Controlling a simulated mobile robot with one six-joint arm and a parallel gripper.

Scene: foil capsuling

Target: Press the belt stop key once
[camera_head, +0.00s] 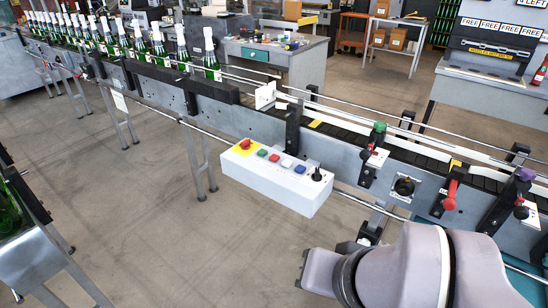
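A white control box (275,184) is mounted on the near side of the conveyor, in the middle of the view. Its sloped top carries a red mushroom button on a yellow plate (244,145), a green key (262,153), a red key (274,158), a white key (287,163), a blue key (300,168) and a black knob (317,174). Key labels are too small to read. My arm enters at the lower right, and its wrist end lies below and right of the box, apart from it in the picture. A dark part shows at its tip; no fingers can be made out.
The conveyor (345,132) runs from upper left to lower right, with several green bottles (158,45) at its far left. Floor (150,220) in front of the box is clear. A metal stand (35,262) is at left.

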